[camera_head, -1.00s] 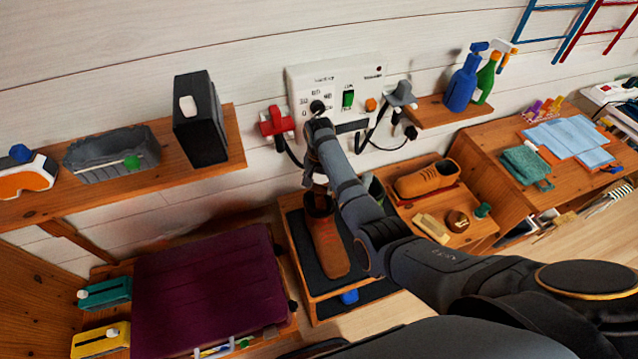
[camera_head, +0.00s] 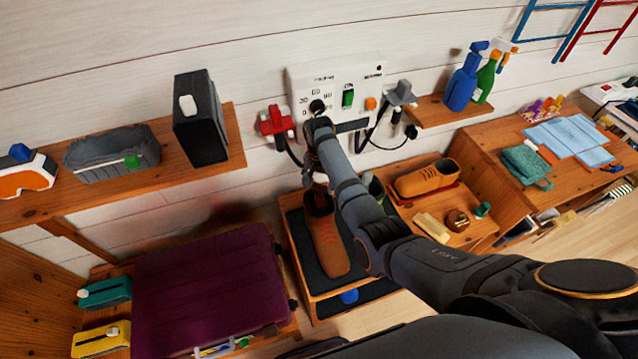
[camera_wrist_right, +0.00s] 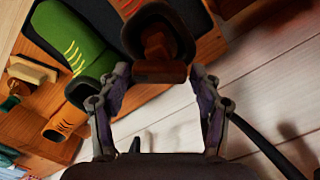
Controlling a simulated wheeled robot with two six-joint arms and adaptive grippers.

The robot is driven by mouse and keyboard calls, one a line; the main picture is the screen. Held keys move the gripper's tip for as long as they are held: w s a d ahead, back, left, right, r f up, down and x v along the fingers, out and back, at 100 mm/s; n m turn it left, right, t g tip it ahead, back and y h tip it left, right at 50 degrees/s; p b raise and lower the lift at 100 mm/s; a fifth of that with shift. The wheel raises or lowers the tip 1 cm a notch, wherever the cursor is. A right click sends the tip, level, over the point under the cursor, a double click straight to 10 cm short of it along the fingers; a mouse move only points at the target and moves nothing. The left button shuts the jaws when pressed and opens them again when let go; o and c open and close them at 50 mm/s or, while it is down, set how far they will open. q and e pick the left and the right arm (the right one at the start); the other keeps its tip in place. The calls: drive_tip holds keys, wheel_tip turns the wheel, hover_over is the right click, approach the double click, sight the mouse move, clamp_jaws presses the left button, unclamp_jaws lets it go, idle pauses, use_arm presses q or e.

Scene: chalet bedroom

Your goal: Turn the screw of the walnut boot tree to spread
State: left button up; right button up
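The brown boot (camera_head: 328,238) stands on a dark mat on a low wooden stand, its open top toward the wall. In the right wrist view, the boot's dark opening (camera_wrist_right: 182,22) holds the brown wooden boot tree (camera_wrist_right: 157,45), with a crosswise wooden bar (camera_wrist_right: 160,73) at its end. My right gripper (camera_head: 318,178) is at the boot's top. In the right wrist view, its fingertips (camera_wrist_right: 160,78) are apart, one at each end of the bar. Whether they press on it is unclear. The screw itself cannot be made out. My left gripper is not in view.
A green boot (camera_wrist_right: 72,38) is beside the brown one. A tan shoe (camera_head: 425,178) and a brush (camera_head: 432,228) are to the right. A white wall panel (camera_head: 335,85) with plugs and cables is behind my wrist. A purple suitcase (camera_head: 210,290) lies left.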

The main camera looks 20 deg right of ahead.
sight(319, 185)
drive_tip(key=shift+o, duration=0.8)
drive_tip(key=shift+r, duration=0.15)
wheel_tip(319, 185, up, 12)
